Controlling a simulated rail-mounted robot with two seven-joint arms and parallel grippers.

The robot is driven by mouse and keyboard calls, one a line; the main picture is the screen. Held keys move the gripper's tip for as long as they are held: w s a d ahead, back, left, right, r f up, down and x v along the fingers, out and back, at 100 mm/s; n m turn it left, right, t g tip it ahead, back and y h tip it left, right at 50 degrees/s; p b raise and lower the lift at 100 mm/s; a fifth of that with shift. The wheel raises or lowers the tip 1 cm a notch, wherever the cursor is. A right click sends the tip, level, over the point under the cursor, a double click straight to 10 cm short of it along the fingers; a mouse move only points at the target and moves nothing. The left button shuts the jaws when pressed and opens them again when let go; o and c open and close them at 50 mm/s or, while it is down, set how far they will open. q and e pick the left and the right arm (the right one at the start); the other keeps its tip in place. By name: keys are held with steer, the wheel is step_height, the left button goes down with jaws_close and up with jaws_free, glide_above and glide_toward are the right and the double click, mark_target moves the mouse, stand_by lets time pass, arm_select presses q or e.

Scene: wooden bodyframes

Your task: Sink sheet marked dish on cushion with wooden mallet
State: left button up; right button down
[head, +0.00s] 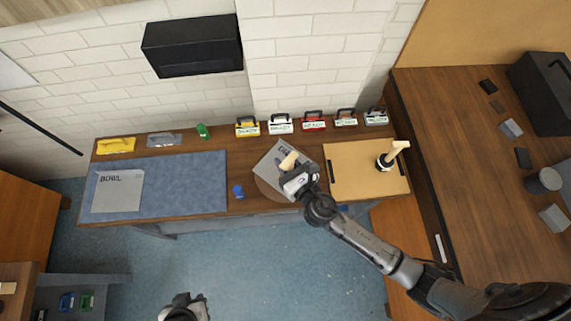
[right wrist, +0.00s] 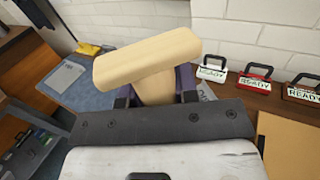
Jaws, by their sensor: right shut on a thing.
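The grey sheet marked with letters starting "DI" (head: 269,161) lies on the round brown cushion (head: 262,189) in the middle of the bench. My right gripper (head: 292,172) is shut on the pale wooden mallet (head: 289,160) above the sheet and covers part of it. In the right wrist view the mallet (right wrist: 147,58) lies across the jaws, its head above them. I cannot tell whether the mallet touches the sheet. My left gripper (head: 186,305) hangs over the floor at the bottom edge, away from the bench; its jaws are unclear.
A sheet marked BOWL (head: 118,192) lies on the blue mat (head: 185,185). A pale-headed tool (head: 393,156) stands on the tan board (head: 350,180). Several small labelled boxes (head: 314,121) line the bench's back edge. A small blue item (head: 238,191) sits left of the cushion.

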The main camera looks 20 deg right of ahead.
steer(key=w+d+r, duration=0.2)
steer(key=w+r, duration=0.4)
steer(key=w, duration=0.2)
step_height(320, 180, down, 8)
steer(key=b, duration=0.3)
steer(key=shift+w+d+r, duration=0.15)
steer(key=shift+w+d, duration=0.1)
steer(key=shift+w, duration=0.05)
